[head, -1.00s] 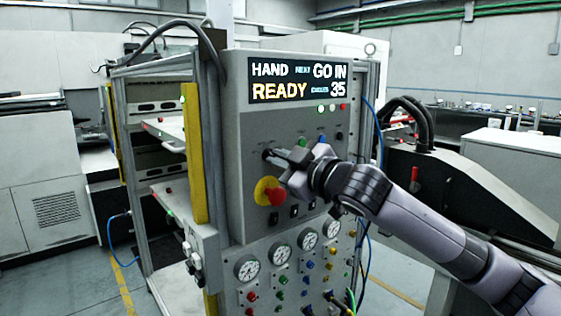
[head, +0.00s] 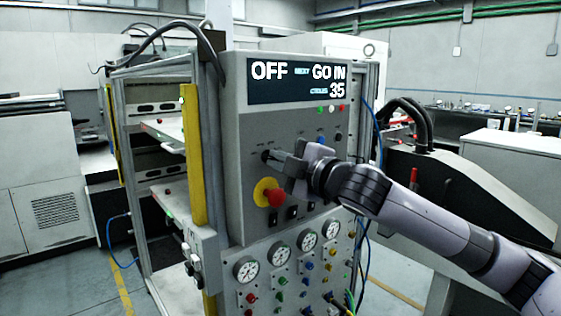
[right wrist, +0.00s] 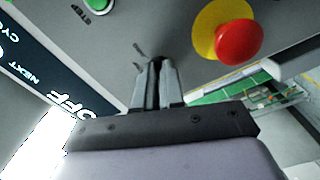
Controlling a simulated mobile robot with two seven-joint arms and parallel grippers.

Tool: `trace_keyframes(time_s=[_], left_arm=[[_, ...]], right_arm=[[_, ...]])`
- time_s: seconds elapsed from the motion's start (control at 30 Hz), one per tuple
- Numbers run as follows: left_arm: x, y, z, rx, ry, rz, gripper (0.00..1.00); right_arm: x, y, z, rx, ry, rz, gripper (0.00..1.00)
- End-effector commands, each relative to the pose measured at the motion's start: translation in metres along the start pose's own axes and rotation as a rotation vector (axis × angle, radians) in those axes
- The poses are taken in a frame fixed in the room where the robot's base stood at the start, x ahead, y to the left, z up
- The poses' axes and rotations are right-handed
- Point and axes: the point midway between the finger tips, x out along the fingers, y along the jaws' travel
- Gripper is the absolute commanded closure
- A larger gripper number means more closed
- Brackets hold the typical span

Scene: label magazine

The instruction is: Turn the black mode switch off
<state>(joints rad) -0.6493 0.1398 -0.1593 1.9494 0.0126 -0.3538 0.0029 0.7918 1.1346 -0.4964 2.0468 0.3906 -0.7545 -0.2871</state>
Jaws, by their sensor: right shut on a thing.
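My right gripper (head: 272,158) reaches in from the right and is shut on the switch. In the right wrist view its two fingers (right wrist: 155,72) are close together against the panel, and they hide most of the switch. The display (head: 297,80) reads "OFF", "NEXT GO IN" and "35". My left gripper is not in view.
A red emergency button (head: 275,197) on a yellow disc sits just below my gripper. A green button (right wrist: 98,4) shows in the right wrist view. Several gauges (head: 283,254) and coloured knobs lie lower down. A yellow post (head: 193,150) stands left of the panel.

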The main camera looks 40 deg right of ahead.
Motion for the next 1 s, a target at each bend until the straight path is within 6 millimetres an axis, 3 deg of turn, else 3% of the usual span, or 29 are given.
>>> trace_keyframes(time_s=[0.3,0.33,0.4,0.77,1.0], left_arm=[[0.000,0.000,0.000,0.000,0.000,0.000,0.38],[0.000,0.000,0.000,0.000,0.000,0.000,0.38],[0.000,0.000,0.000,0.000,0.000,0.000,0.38],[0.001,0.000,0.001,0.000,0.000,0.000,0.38],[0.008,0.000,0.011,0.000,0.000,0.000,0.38]], right_arm=[[0.000,-0.001,0.000,-0.002,-0.001,-0.002,1.00],[0.000,-0.001,0.000,-0.002,-0.001,-0.002,0.85],[0.000,-0.001,0.000,-0.002,0.000,-0.001,0.66],[-0.003,-0.001,0.001,-0.001,0.000,0.000,0.66],[-0.029,-0.003,0.002,-0.006,-0.001,-0.001,0.66]])
